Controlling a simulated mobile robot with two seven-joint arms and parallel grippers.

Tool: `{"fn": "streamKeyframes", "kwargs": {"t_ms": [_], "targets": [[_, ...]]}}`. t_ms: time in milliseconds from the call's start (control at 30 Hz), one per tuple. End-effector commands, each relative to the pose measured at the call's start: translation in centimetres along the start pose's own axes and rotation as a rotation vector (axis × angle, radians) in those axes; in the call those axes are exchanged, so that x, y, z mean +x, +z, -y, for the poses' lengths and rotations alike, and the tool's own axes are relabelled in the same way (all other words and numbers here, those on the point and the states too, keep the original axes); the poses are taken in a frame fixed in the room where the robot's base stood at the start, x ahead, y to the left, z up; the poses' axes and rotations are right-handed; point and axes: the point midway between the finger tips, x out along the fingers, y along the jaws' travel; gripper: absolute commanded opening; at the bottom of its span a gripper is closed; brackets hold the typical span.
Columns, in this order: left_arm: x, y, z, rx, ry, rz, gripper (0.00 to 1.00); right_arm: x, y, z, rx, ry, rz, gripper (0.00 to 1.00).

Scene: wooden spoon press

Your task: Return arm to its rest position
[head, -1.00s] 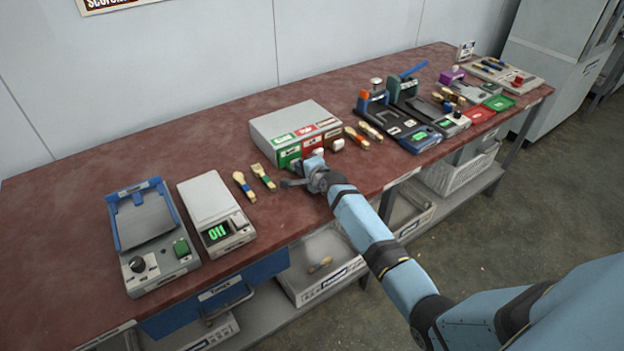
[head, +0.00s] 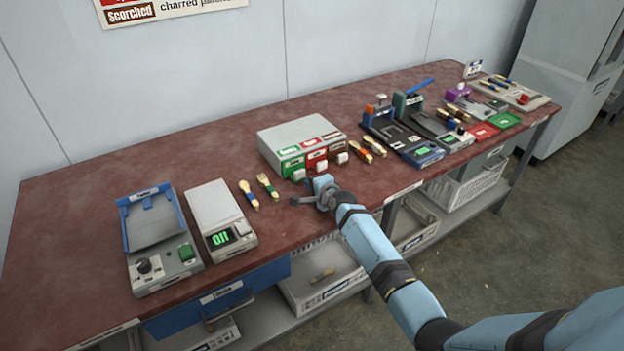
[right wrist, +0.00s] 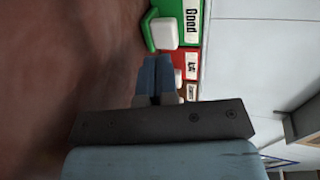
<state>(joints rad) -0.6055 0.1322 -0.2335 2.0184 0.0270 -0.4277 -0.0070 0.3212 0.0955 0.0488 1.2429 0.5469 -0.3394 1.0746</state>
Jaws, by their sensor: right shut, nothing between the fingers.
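My right arm reaches in from the lower right in the head view. Its gripper (head: 300,200) is over the red-brown workbench (head: 90,200), just in front of the grey box (head: 292,132) with green and red labelled sections. In the right wrist view the blue fingers (right wrist: 156,80) are shut together with nothing between them. Beyond them that view shows the box's green "Good" section (right wrist: 190,22), a white button (right wrist: 163,33) and a red section (right wrist: 191,65). My left gripper is not in view.
Two spoons (head: 258,192) lie left of the gripper. Further left stand a scale (head: 218,212) with a green display and a blue-framed grey device (head: 158,240). Presses (head: 400,135) and trays (head: 484,131) fill the bench's right side. Crates (head: 325,290) sit on the lower shelf.

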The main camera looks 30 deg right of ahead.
Motion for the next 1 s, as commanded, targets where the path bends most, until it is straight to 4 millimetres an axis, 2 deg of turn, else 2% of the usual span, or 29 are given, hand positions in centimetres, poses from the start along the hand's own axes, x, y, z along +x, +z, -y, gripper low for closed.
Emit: {"fn": "streamKeyframes", "kwargs": {"t_ms": [33,100,333,500,767,867,967,1000], "targets": [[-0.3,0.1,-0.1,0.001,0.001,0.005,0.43,-1.7,0.0,0.0,0.002,0.001,0.000,0.00],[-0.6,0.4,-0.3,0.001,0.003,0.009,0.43,-3.5,0.1,-0.1,0.001,0.001,0.000,0.00],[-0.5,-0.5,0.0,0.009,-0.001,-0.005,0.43,-8.0,0.0,-0.2,0.000,0.003,0.000,0.00],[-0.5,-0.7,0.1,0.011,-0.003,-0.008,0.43,-9.6,0.0,-0.1,0.000,0.002,0.000,0.00],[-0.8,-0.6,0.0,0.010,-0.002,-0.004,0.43,-10.3,0.2,-0.4,-0.020,0.008,0.002,0.00],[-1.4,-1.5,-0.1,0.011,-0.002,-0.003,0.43,-12.1,1.2,-1.3,-0.130,0.034,0.009,0.00],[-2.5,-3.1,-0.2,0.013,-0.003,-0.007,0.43,-15.8,3.6,-3.2,-0.363,0.078,0.036,0.00],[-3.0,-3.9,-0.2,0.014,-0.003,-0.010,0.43,-17.8,4.8,-4.1,-0.481,0.097,0.055,0.00]]}}
